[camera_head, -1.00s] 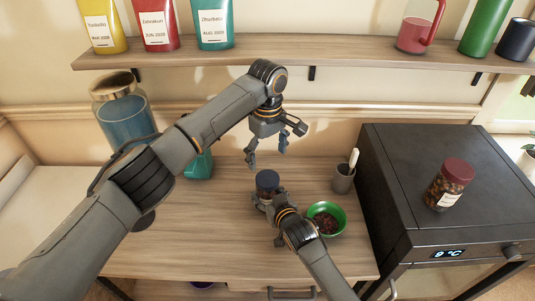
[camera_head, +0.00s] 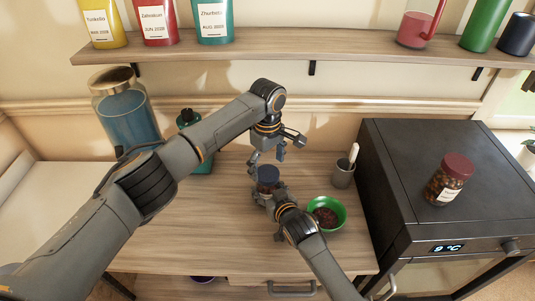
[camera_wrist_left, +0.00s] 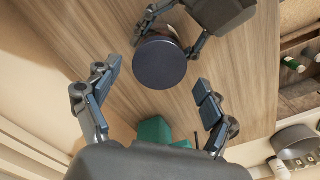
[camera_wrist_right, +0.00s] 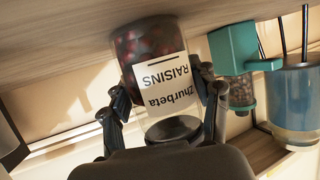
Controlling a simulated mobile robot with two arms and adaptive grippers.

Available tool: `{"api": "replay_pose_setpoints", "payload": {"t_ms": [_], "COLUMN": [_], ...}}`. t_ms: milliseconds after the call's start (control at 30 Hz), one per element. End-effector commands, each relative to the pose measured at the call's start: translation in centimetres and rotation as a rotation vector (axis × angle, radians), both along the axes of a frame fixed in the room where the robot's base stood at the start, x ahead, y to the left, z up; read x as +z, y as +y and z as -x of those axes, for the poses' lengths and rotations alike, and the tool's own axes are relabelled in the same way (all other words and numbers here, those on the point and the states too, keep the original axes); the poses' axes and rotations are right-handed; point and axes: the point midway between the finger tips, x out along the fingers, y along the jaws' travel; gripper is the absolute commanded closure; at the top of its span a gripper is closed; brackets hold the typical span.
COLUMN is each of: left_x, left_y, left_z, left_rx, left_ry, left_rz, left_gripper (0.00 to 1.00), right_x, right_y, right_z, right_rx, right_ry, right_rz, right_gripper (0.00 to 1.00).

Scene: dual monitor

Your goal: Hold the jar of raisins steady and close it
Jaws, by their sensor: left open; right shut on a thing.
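The jar of raisins stands on the wooden table under a round dark blue lid (camera_head: 267,174). The lid shows from above in the left wrist view (camera_wrist_left: 160,62). In the right wrist view the jar (camera_wrist_right: 150,55) appears inverted, with dark contents and a "RAISINS Zhurbeta" label. My right gripper (camera_head: 270,194) is shut around the jar's side; its fingers flank it in the right wrist view. My left gripper (camera_head: 268,158) is open and empty just above the lid, its fingers apart, pointing down. Whether the lid is tight cannot be told.
A green bowl (camera_head: 326,228) of dark bits sits right of the jar. A grey cup (camera_head: 343,175) with a utensil stands behind it. A teal grinder (camera_wrist_right: 233,48) is at left rear. A shelf (camera_head: 300,52) hangs above.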

Motion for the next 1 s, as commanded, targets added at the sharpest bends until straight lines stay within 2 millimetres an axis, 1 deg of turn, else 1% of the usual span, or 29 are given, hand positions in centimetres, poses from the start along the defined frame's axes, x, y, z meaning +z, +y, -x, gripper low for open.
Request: {"api": "replay_pose_setpoints", "payload": {"t_ms": [33, 100, 200, 533, 567, 600, 667, 700, 767, 800, 833, 933, 1000], "left_x": [-0.7, -1.4, -2.0, -2.2, -2.2, -2.2, -2.2, -2.2, -2.2, -2.2, -2.2, -2.3, -2.3], "left_y": [0.0, 0.0, 0.0, 0.0, 0.0, -0.1, -0.1, 0.0, 0.0, 0.0, 0.0, -0.1, -0.1], "left_z": [0.0, 0.0, 0.0, 0.0, 0.0, 0.0, 0.0, 0.0, 0.0, 0.0, 0.0, 0.0, 0.0], "left_rx": [0.000, 0.000, 0.000, -0.001, -0.001, -0.001, -0.001, -0.001, -0.001, -0.001, -0.001, -0.022, -0.083], "left_ry": [0.001, 0.001, 0.000, -0.001, -0.001, -0.001, -0.001, -0.001, -0.001, -0.001, -0.001, -0.001, 0.000], "left_rz": [-0.001, 0.000, 0.000, 0.001, 0.001, 0.001, 0.001, 0.001, 0.001, 0.001, 0.001, 0.001, 0.002], "left_gripper": [0.16, 0.16, 0.16, 0.16, 0.23, 0.31, 0.43, 0.51, 0.63, 0.72, 0.73, 0.74, 0.74], "right_x": [-0.2, -0.2, -0.2, -0.2, -0.2, -0.2, -0.2, -0.2, -0.2, -0.2, -0.2, -0.2, -0.2], "right_y": [0.0, 0.0, 0.0, 0.0, 0.0, 0.0, 0.0, 0.0, 0.0, 0.0, 0.0, 0.0, 0.0], "right_z": [0.1, 0.1, 0.1, 0.1, 0.1, 0.1, 0.1, 0.1, 0.1, 0.1, 0.1, 0.1, 0.1], "right_rx": [0.000, 0.000, 0.000, 0.000, 0.000, 0.000, 0.000, 0.000, 0.000, 0.000, 0.000, 0.000, 0.000], "right_ry": [0.004, 0.004, 0.004, 0.004, 0.004, 0.004, 0.004, 0.004, 0.004, 0.004, 0.004, 0.004, 0.004], "right_rz": [0.002, 0.002, 0.002, 0.002, 0.002, 0.002, 0.002, 0.002, 0.002, 0.002, 0.002, 0.002, 0.002], "right_gripper": [1.00, 1.00, 1.00, 1.00, 1.00, 1.00, 1.00, 1.00, 1.00, 1.00, 1.00, 1.00, 1.00]}}
